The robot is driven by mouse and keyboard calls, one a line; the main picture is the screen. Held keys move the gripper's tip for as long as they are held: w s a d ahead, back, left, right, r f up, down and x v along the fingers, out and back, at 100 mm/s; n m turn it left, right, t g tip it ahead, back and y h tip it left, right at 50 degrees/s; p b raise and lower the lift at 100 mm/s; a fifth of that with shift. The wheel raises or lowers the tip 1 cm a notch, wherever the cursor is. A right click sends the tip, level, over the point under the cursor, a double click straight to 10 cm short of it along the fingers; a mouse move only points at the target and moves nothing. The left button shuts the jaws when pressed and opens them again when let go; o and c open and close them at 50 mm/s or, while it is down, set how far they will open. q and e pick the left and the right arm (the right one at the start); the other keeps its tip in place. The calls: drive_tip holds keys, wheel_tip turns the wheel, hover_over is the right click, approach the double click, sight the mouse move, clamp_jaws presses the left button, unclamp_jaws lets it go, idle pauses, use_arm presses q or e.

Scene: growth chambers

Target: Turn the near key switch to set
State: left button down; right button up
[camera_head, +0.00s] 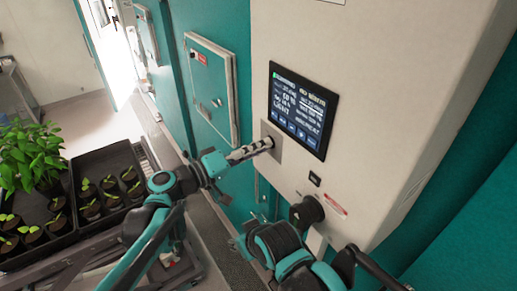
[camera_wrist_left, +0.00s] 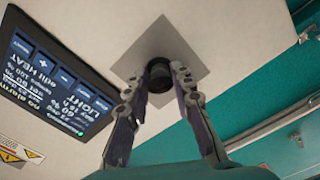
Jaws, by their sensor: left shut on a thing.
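A black, round key switch (camera_wrist_left: 158,76) sits on a square grey plate (camera_wrist_left: 182,50) on the pale control box. The setting the switch points to cannot be read. My right arm is at the lower right in the head view; its fingers are not clear.
The lit display (camera_head: 299,109) is close to the switch. A black round fitting (camera_head: 306,212) sticks out lower on the box. A teal door panel (camera_head: 211,88) is behind my left arm. A dark tray (camera_head: 92,164) of potted seedlings stands at the left.

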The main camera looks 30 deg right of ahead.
use_arm(q)
drive_tip(key=shift+s+f, duration=0.1)
drive_tip(key=shift+f, duration=0.05)
drive_tip(key=c, duration=1.3)
unclamp_jaws()
drive_tip(key=a, duration=0.8)
drive_tip(key=s+a, duration=0.1)
drive_tip(key=a, duration=0.3)
